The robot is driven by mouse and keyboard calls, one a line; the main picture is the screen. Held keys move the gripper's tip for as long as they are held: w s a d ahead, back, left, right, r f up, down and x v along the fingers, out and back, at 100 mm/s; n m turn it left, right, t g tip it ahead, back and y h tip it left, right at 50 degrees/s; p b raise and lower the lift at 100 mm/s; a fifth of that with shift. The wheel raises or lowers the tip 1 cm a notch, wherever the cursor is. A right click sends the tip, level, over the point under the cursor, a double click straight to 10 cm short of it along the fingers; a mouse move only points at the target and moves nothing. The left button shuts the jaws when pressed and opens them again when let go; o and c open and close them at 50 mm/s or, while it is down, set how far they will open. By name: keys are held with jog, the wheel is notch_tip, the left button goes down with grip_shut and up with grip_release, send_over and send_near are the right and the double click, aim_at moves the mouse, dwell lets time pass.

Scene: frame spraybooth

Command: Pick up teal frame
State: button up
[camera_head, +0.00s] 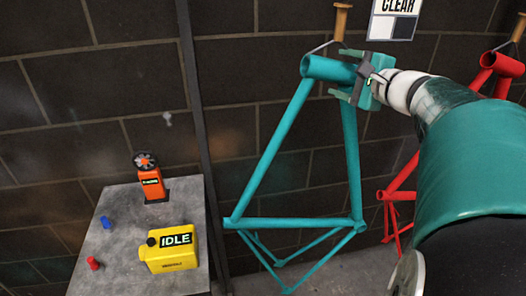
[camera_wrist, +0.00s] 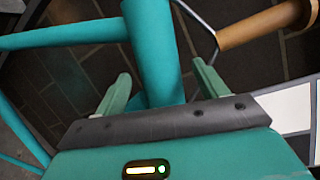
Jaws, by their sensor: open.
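The teal frame (camera_head: 272,140) hangs on the wall by a dark wire hook from a wooden peg (camera_head: 342,20). My gripper (camera_head: 343,76) is at the frame's upper right corner, reaching in from the right. In the wrist view, a teal tube (camera_wrist: 153,45) of the frame passes between the two open fingers of my gripper (camera_wrist: 160,72). Gaps show on both sides of the tube, so the fingers are not closed on it. The wooden peg (camera_wrist: 265,25) and wire are to the right of the tube there.
A red frame (camera_head: 495,75) hangs to the right, partly behind my arm. A grey table (camera_head: 120,225) at lower left holds an orange device (camera_head: 151,184), a yellow IDLE container (camera_head: 172,255) and small blue and red items. A dark vertical post (camera_head: 193,100) stands between table and frame.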

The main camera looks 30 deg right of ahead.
jog(key=w, duration=0.3)
jog(key=shift+w+f, duration=0.15)
jog(key=shift+f, duration=0.05)
grip_shut()
jog(key=shift+r, duration=0.2)
